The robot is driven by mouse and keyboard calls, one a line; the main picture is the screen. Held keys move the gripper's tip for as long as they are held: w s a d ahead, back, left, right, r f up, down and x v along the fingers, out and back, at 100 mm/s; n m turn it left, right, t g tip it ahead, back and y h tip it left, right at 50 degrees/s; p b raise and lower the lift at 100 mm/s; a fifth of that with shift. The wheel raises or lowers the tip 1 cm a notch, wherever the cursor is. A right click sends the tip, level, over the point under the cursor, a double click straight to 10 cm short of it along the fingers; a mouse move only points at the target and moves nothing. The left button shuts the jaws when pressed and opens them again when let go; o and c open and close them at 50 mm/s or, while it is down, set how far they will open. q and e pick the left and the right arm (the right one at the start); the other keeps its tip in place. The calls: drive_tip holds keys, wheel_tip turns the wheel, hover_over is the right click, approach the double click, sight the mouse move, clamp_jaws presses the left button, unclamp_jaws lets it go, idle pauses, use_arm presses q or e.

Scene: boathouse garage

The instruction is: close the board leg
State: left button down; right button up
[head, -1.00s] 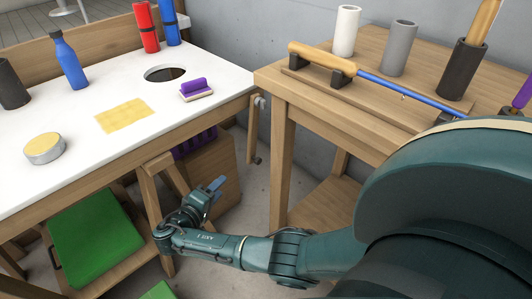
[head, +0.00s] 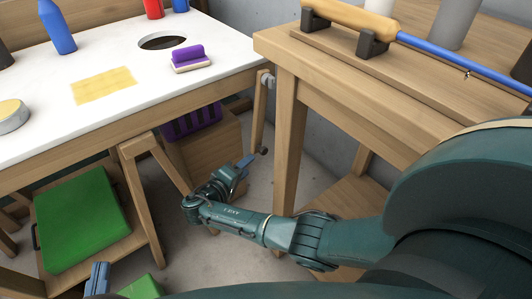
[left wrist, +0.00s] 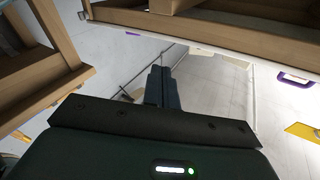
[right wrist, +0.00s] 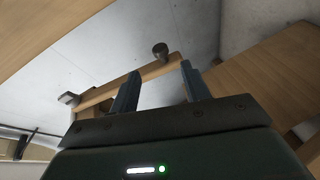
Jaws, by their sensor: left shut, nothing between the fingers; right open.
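The board leg (head: 258,112) is a slim wooden leg hanging under the right end of the white-topped board (head: 215,58). It is roughly upright in the head view, with a dark round foot at its lower end. My right gripper (head: 240,171) is open and empty, low and just left of the leg's foot. In the right wrist view, the leg (right wrist: 150,73) and its dark foot show beyond the open fingers (right wrist: 157,82); I cannot tell whether they touch. My left gripper (head: 97,279) is at the bottom left of the head view; its fingers (left wrist: 162,87) are shut and empty.
A wooden workbench (head: 285,160) with a blue-shafted, wooden-handled tool (head: 350,17) on a rack stands at the right. Under the board are a trestle (head: 145,195), a wooden crate (head: 215,150) and a green case (head: 80,220). A purple brush (head: 190,57) lies on the board.

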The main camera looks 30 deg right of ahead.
sight(263, 153)
drive_tip(key=b+x, duration=0.3)
drive_tip(key=x, duration=0.8)
drive_tip(key=shift+d, duration=0.1)
drive_tip(key=shift+c, duration=0.4)
drive_tip(key=shift+s, duration=0.1)
clamp_jaws()
